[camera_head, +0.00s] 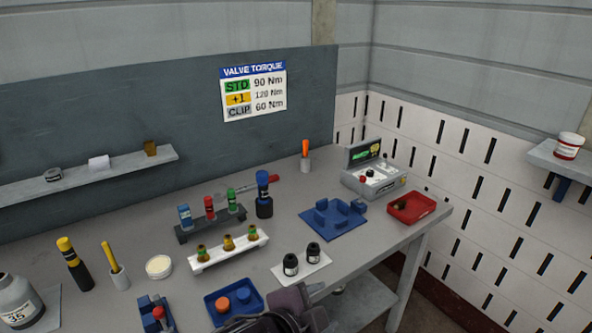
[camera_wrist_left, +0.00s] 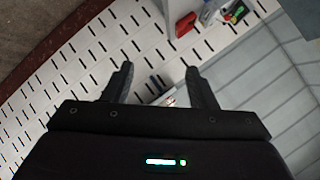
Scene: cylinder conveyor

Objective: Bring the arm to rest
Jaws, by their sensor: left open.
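My left gripper (camera_head: 298,308) shows partly at the bottom edge of the head view, low in front of the workbench; most of the arm is cut off by the frame. In the left wrist view its two dark fingers (camera_wrist_left: 156,72) stand well apart, with nothing between them, so it is open and empty. Beyond the fingers are the slotted white wall panels and the grey wall. My right gripper is not in either view.
The grey workbench (camera_head: 330,183) carries a white rack (camera_head: 229,249), a dark rack (camera_head: 211,225), a blue fixture (camera_head: 333,219), a red tray (camera_head: 411,208), a tester box (camera_head: 374,180) and a blue tray (camera_head: 234,302). Two black bottles stand on a white pad (camera_head: 303,269) near my gripper.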

